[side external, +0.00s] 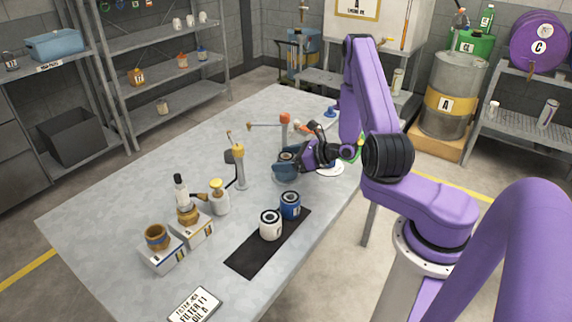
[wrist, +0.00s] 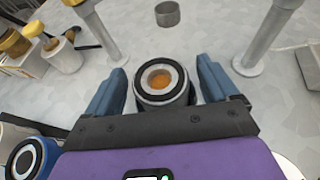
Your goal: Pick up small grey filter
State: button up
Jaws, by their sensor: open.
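A grey filter (wrist: 161,83) with a dark ring on top and an orange-brown centre stands upright on the table (side external: 130,200). In the wrist view it lies between the two blue-grey fingers of my gripper (wrist: 162,85), which is open. A gap shows on each side of the filter, and its lower near side is hidden by the gripper body. In the side external view my gripper (side external: 287,168) is low over the table, and the filter's top (side external: 287,156) shows at the fingers. A smaller plain grey cylinder (wrist: 167,13) stands beyond it in the wrist view.
A white canister (side external: 270,226) and a blue canister (side external: 290,206) stand at a black mat (side external: 245,258). A metal post (side external: 240,172) with a yellow top stands left of my gripper. Bottles and labelled boxes (side external: 163,254) are farther left. The table's left rear is clear.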

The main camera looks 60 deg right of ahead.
jog(key=c, duration=1.2)
jog(key=shift+r, duration=0.15)
